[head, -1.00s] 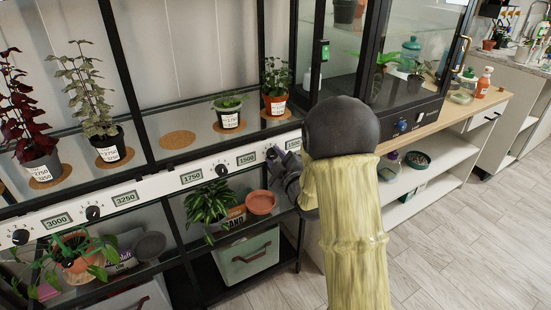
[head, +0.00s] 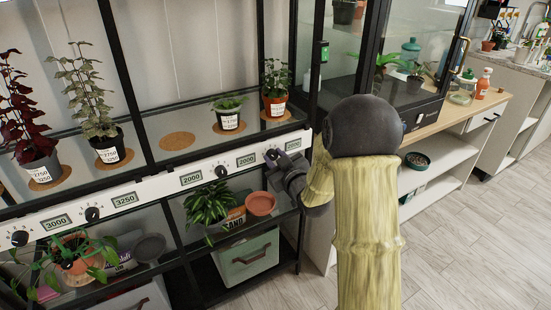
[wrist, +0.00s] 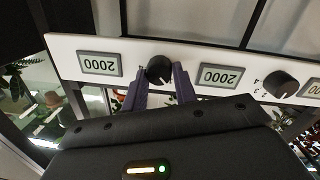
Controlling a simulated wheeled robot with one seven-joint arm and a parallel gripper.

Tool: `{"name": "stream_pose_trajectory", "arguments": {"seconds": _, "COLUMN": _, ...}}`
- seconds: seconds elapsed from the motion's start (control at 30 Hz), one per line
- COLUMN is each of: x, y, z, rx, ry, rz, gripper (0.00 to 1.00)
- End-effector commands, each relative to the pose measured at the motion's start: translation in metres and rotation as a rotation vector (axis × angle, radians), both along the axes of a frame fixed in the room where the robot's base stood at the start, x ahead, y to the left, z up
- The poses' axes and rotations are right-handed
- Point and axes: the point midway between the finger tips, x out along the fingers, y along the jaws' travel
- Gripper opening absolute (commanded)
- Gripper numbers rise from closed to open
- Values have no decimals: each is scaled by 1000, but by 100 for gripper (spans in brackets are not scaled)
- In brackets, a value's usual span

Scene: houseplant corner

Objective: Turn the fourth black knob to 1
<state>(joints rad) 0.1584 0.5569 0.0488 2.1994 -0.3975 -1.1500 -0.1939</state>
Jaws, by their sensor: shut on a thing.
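A white panel (head: 150,186) runs along the shelf front and carries a row of black knobs and number displays. The fourth black knob from the left (wrist: 158,69) sits between the two fingers of my gripper (wrist: 160,86) in the wrist view. My gripper is shut on it. In the head view this knob (head: 271,154) shows just above my gripper (head: 279,163). The displays on both sides of it read 2000. The third knob (head: 221,171) is to its left, with the second (head: 92,213) and first (head: 20,237) further left. The setting of the fourth knob is too small to read.
Potted plants, including one in a terracotta pot (head: 275,104), stand on the glass shelf above the panel. A terracotta saucer (head: 260,203) and a leafy plant (head: 208,204) are on the shelf below, near my gripper. Open floor (head: 450,250) lies to the right.

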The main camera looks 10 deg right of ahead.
Motion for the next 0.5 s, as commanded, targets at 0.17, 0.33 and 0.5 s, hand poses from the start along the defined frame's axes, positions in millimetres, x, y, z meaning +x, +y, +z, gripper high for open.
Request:
{"name": "stream_pose_trajectory", "arguments": {"seconds": 0.17, "x": 0, "y": 0, "z": -1, "rx": 29, "ry": 13, "rz": 0, "gripper": 5}}
{"name": "stream_pose_trajectory", "arguments": {"seconds": 0.33, "x": 0, "y": 0, "z": -1, "rx": 33, "ry": 14, "rz": -1, "gripper": 5}}
{"name": "stream_pose_trajectory", "arguments": {"seconds": 0.5, "x": 0, "y": 0, "z": -2, "rx": 32, "ry": 14, "rz": -1, "gripper": 5}}
